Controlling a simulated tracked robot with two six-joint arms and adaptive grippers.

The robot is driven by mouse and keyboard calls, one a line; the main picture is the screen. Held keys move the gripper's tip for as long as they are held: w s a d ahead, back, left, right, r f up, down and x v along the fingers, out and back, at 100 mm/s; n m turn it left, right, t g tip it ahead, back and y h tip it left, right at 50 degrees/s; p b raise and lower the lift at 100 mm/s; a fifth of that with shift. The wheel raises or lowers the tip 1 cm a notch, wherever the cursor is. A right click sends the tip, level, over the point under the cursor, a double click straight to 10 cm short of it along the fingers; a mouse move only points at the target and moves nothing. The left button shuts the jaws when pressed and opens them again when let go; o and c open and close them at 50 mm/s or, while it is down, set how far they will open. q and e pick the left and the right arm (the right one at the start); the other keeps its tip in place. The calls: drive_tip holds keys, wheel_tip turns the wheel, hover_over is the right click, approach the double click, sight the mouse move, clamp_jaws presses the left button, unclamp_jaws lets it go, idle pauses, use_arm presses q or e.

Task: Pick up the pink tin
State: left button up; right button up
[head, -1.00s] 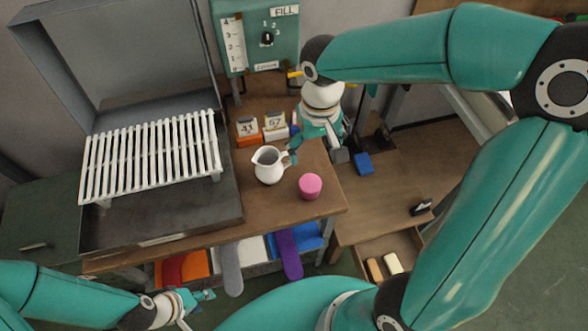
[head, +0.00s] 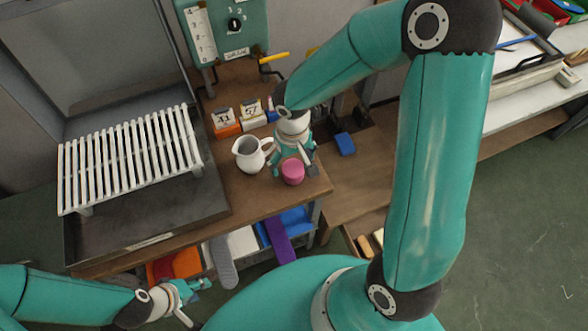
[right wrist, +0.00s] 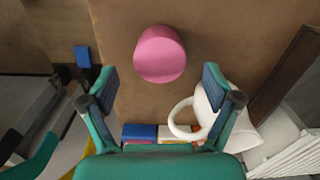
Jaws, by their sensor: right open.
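The pink tin (head: 292,173) stands upright near the front right edge of the wooden bench, and it also shows in the right wrist view (right wrist: 160,54). My right gripper (head: 293,168) is open above and just behind the tin. In the right wrist view the open fingers (right wrist: 160,83) are spread wider than the tin, which lies a little beyond the fingertips, with nothing held. My left gripper (head: 196,299) is low at the left, in front of the bench, with its fingers apart and empty.
A white jug (head: 250,155) stands close left of the tin; its handle is near one right finger in the wrist view. Number blocks (head: 226,121) sit behind it. A white slatted rack (head: 130,158) is at the left. A blue block (head: 345,144) lies to the right.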

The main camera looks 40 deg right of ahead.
sight(293, 168)
drive_tip(key=f, duration=0.4)
drive_tip(key=shift+s+f, duration=0.2)
drive_tip(key=c, duration=1.3)
drive_tip(key=shift+r, duration=0.1)
